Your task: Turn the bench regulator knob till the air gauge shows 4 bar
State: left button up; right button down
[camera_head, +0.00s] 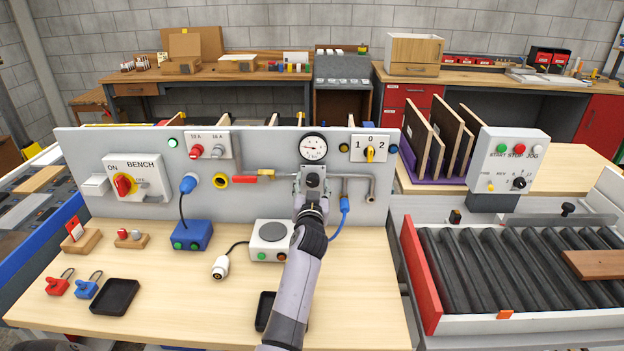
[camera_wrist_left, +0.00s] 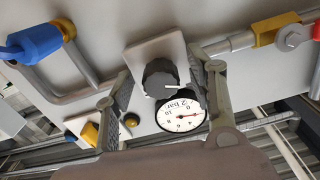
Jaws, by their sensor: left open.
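The regulator knob (camera_wrist_left: 160,82) is dark and ribbed with a white pointer line, on a light plate on the bench panel. My left gripper (camera_wrist_left: 158,90) is open, with one finger on each side of the knob; I cannot tell if either touches it. In the head view my left gripper (camera_head: 313,184) hides most of the knob. The round white air gauge (camera_head: 314,148) is right above it; in the wrist view the gauge (camera_wrist_left: 182,115) shows a red needle, but its exact reading is too small to tell. My right gripper is not in view.
A pipe with a red-handled valve (camera_head: 238,179) runs left of the regulator. A blue hose coupling (camera_head: 344,203) hangs at its right. A rotary switch (camera_head: 370,150) is on the panel right of the gauge. A white plate device (camera_head: 268,240) and black tray (camera_head: 115,297) are on the bench.

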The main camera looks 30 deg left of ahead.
pick_arm(q)
jog(key=shift+s+d+r, duration=0.15)
jog(key=shift+r, duration=0.05)
jog(key=shift+c, duration=0.5)
jog(key=c, duration=1)
